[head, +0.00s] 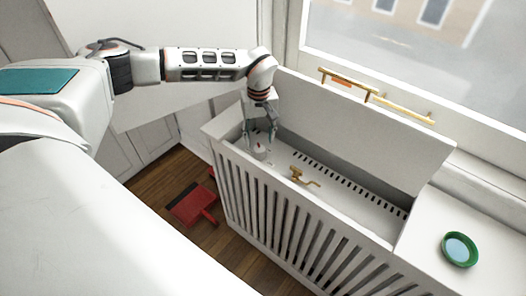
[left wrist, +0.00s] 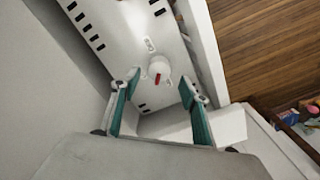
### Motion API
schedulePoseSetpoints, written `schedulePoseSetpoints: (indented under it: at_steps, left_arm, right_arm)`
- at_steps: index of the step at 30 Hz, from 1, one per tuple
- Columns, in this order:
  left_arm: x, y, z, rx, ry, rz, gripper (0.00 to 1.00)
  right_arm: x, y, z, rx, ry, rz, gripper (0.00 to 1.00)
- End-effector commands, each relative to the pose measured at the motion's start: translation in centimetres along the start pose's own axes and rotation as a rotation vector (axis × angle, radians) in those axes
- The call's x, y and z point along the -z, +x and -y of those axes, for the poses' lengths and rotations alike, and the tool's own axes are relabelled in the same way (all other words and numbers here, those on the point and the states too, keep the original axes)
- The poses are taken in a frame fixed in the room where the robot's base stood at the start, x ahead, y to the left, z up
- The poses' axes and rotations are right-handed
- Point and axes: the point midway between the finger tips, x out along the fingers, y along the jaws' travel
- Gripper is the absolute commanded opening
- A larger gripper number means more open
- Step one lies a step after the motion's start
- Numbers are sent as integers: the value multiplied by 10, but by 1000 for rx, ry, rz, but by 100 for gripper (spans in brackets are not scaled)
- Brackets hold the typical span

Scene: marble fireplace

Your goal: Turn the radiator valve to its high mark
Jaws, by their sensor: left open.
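The radiator valve (head: 259,152) is a small white knob with a red pointer, inside the open white radiator cover (head: 240,178) near its left end. In the left wrist view the knob (left wrist: 160,67) stands on a white panel, its red pointer lying toward the lower part of the picture. Small dark marks (left wrist: 149,44) sit beside it, too small to read. My left gripper (head: 260,138) is open just above the knob. In the left wrist view its teal fingers (left wrist: 161,80) lie on either side of the knob, with visible gaps. My right gripper is out of view.
A brass fitting (head: 298,174) lies inside the cover, right of the valve. The raised lid (head: 360,135) stands behind, with a brass rail (head: 375,96) beyond. A green dish (head: 460,249) sits on the right ledge. A red dustpan (head: 190,204) lies on the wooden floor.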

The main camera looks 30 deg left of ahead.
Motion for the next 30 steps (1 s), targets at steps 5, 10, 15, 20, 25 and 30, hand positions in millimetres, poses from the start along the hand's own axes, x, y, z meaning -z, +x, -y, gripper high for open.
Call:
schedulePoseSetpoints:
  at_steps: [5, 10, 15, 20, 25, 30]
  left_arm:
    - [-2, 34, 1, 4, 0, 6, 45]
    - [-2, 55, 0, 2, 0, 6, 45]
    - [-2, 64, 0, 1, -1, 4, 45]
    - [-2, 64, 0, -1, -1, 2, 45]
    - [-2, 64, 0, -1, -1, 3, 32]
    - [-2, 64, 0, -1, -1, 3, 7]
  right_arm:
    - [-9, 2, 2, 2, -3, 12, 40]
    - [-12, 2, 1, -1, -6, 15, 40]
    - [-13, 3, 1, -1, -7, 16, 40]
    - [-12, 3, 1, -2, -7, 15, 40]
    - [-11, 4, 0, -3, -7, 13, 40]
    - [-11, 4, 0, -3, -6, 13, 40]
